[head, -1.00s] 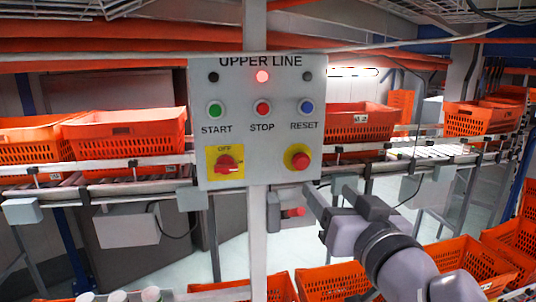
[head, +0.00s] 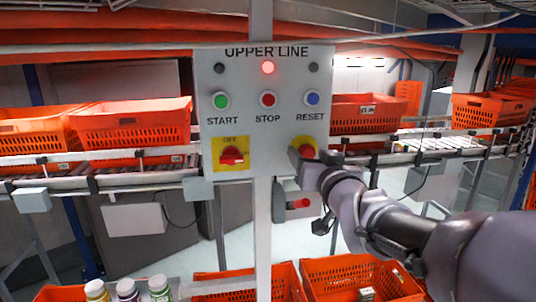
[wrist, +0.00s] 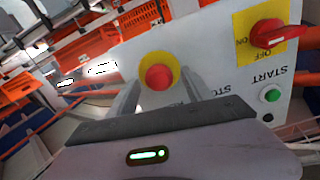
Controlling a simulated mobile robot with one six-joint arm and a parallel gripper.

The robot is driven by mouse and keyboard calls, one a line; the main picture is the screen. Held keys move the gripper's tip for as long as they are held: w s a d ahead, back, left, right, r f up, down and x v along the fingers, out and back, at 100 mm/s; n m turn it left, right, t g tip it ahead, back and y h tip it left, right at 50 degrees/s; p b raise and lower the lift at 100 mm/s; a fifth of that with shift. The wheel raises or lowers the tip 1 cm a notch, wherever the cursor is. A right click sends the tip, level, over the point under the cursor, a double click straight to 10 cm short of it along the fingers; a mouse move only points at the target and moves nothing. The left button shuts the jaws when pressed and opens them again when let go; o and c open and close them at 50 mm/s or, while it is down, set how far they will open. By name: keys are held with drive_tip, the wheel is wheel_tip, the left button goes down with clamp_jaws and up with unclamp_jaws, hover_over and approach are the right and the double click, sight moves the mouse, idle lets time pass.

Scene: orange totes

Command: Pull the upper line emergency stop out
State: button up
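The upper line emergency stop is a red mushroom button on a yellow round plate (head: 308,142), low on the right of the grey UPPER LINE panel (head: 240,100). In the head view my gripper (head: 299,160) partly covers it from below. In the wrist view the red button (wrist: 158,77) shows in full, between and just beyond the fingertips of my gripper (wrist: 159,82). The fingers are open, one on each side of the button. I cannot tell whether they touch it.
The panel also bears a red OFF switch (head: 232,156), a green START button (head: 221,100), a red STOP button (head: 268,99) and a blue RESET button (head: 312,99). A red lamp (head: 268,67) is lit. Another red knob (head: 300,203) sits below. Orange totes (head: 130,122) stand behind.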

clamp_jaws()
drive_tip(key=shift+s+d+f+b, duration=0.1)
drive_tip(key=shift+s+f+b, duration=0.2)
drive_tip(key=shift+b, duration=0.5)
drive_tip(key=shift+s+r, duration=0.15)
drive_tip(key=shift+s, duration=0.1)
drive_tip(key=shift+o, duration=0.3)
unclamp_jaws()
drive_tip(key=shift+s+r, duration=0.1)
drive_tip(key=shift+s, duration=0.1)
